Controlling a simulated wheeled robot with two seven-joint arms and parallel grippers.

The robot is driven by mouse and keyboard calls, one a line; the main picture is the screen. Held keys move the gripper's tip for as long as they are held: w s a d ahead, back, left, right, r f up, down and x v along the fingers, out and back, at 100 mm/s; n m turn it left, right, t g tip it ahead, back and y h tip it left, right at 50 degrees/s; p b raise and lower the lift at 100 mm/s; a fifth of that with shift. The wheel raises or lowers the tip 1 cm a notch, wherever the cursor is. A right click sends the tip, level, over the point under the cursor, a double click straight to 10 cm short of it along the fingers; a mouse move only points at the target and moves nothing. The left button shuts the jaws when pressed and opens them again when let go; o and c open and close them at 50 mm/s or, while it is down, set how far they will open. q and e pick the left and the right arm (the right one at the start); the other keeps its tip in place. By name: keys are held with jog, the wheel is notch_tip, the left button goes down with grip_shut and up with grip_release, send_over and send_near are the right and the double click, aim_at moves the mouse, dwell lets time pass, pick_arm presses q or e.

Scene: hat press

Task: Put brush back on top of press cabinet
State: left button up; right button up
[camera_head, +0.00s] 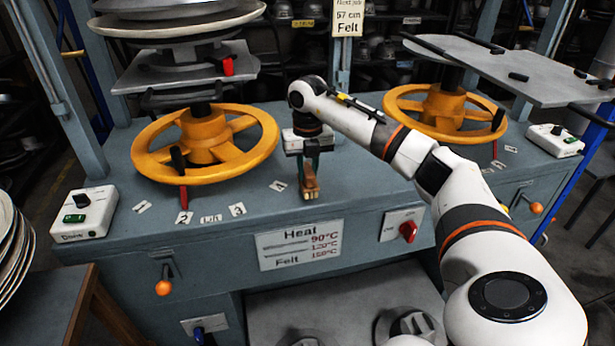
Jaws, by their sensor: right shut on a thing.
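The brush (310,184) is a small brown wooden piece at the middle of the press cabinet's top, near its front edge. My right gripper (309,165) points down from above and is shut on the brush. The brush looks upright or tilted toward me, and I cannot tell whether it touches the top. The press cabinet (340,210) is grey-blue, with a flat top between two yellow handwheels. My right arm comes in from the lower right and hides part of the top. My left gripper is not in view.
The left yellow handwheel (204,143) and right yellow handwheel (444,112) stand on either side of the gripper. A white control box (85,213) sits at the cabinet's left, another (553,140) at its right. A heat sign (299,244) is on the front. A raised plate (510,72) overhangs at right.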

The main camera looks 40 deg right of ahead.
aim_at(308, 169)
notch_tip(308, 169, down, 2)
jog(key=shift+f, duration=0.25)
jog(key=shift+f, duration=0.1)
jog(key=o, duration=1)
jog(key=shift+c, duration=0.2)
notch_tip(308, 169, up, 12)
jog(key=shift+r, duration=0.2)
